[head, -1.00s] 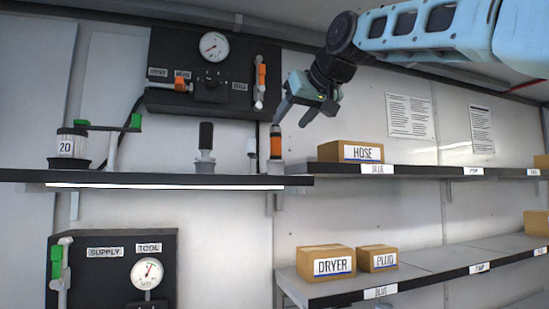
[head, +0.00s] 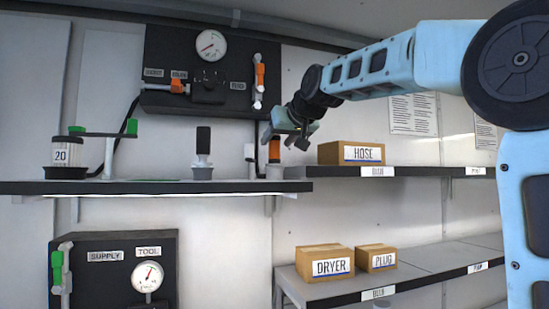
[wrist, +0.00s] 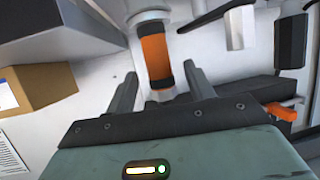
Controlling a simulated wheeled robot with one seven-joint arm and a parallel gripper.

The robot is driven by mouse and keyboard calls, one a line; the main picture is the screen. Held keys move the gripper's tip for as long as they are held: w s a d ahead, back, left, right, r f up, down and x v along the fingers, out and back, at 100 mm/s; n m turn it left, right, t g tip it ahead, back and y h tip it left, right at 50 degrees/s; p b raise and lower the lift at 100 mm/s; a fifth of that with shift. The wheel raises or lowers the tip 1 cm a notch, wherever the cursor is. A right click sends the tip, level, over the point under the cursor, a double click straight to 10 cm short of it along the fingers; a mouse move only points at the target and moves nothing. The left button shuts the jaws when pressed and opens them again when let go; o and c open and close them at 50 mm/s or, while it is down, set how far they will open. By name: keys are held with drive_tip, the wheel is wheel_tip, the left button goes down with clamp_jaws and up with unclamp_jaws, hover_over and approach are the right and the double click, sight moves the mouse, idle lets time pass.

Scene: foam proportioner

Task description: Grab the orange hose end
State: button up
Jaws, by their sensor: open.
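The orange hose end (head: 274,152) stands upright on the upper shelf, at its right end below the black panel. It has an orange middle, dark bands and a pale base. My gripper (head: 287,142) is open, at the upper part of the hose end and slightly right of it in the head view. In the wrist view, the orange hose end (wrist: 155,58) shows between and beyond the two spread fingers of my gripper (wrist: 162,76). I see no finger closed on it. The gripper partly hides its top in the head view.
The HOSE box (head: 351,153) stands close on the right. A black panel (head: 208,70) with a gauge and orange levers is behind. A black-handled fitting (head: 203,150) and a green-handled stand (head: 108,155) are farther left on the shelf (head: 160,187).

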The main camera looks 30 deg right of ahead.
sight(271, 146)
drive_tip(key=p+x, duration=0.2)
drive_tip(key=x, duration=0.1)
drive_tip(key=shift+w+d+f, duration=0.1)
drive_tip(key=shift+w, duration=0.2)
drive_tip(key=shift+w+f+p, duration=0.35)
drive_tip(key=shift+w, duration=0.2)
drive_tip(key=c, duration=1.1)
drive_tip(key=shift+c, duration=0.2)
drive_tip(key=shift+r, duration=0.15)
